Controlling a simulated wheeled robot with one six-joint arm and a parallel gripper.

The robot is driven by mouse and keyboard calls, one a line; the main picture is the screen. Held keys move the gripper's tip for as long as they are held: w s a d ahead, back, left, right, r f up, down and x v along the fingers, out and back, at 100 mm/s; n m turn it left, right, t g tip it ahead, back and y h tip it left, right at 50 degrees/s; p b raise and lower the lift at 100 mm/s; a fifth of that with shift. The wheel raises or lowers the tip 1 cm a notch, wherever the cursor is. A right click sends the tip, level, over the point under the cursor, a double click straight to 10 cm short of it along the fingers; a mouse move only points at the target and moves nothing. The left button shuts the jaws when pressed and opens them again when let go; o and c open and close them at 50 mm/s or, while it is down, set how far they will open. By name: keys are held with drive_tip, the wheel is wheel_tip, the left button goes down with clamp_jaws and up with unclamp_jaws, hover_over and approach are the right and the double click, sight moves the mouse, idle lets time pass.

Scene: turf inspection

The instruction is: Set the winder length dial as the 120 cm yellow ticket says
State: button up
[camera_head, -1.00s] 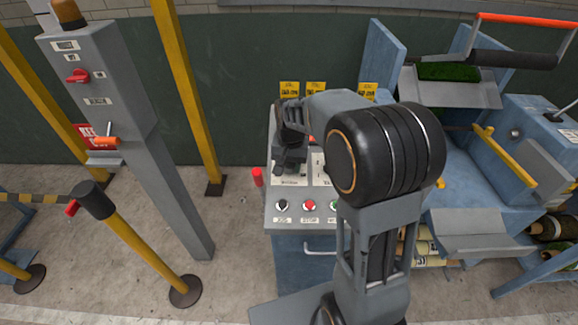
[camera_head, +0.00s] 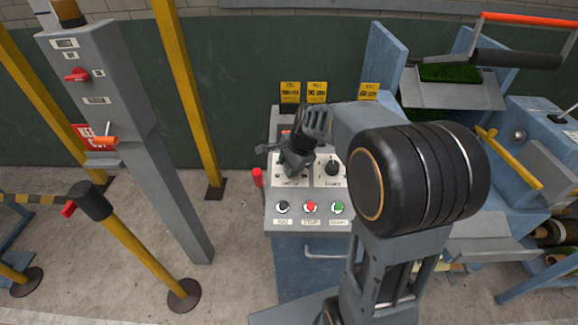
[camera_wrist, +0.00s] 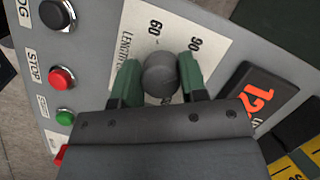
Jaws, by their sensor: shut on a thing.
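The length dial (camera_wrist: 160,73) is a round grey knob on a pale plate printed with 60, 90 and "LENGTH". My gripper (camera_wrist: 160,82) has its green fingers on both sides of this knob, shut on it. In the head view my gripper (camera_head: 291,166) is over the left part of the winder panel and hides the dial. A dark display (camera_wrist: 258,98) beside the plate shows orange digits starting with 12; the rest is hidden. Yellow tickets (camera_head: 317,92) stand behind the panel, their print too small to read here.
Right of my gripper is a second black knob (camera_head: 333,168). Black (camera_head: 283,207), red (camera_head: 310,207) and green (camera_head: 337,207) buttons line the panel's front. A grey post (camera_head: 125,130) stands left; the blue machine (camera_head: 470,205) is at right.

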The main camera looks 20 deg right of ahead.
drive_tip(key=m, duration=0.2)
drive_tip(key=m+t, duration=0.1)
drive_tip(key=m, duration=0.1)
drive_tip(key=shift+r+t+p, duration=0.15)
drive_tip(key=shift+t+p, duration=0.15)
drive_tip(key=shift+p, duration=0.05)
drive_tip(key=shift+w+m+t+p, duration=0.1)
drive_tip(key=shift+m+t+p, duration=0.35)
drive_tip(key=shift+m, duration=0.8)
drive_tip(key=shift+w+m+t+p, duration=0.1)
drive_tip(key=shift+m+t+p, duration=0.3)
drive_tip(key=shift+m, duration=0.85)
drive_tip(key=shift+h, duration=0.3)
drive_tip(key=o, duration=0.9)
drive_tip(key=shift+s, duration=0.1)
drive_tip(key=p+v, duration=0.1)
drive_tip(key=v, duration=1.2)
drive_tip(key=shift+s+d+r, duration=0.1)
drive_tip(key=shift+d+r, duration=0.05)
drive_tip(key=shift+r, duration=0.15)
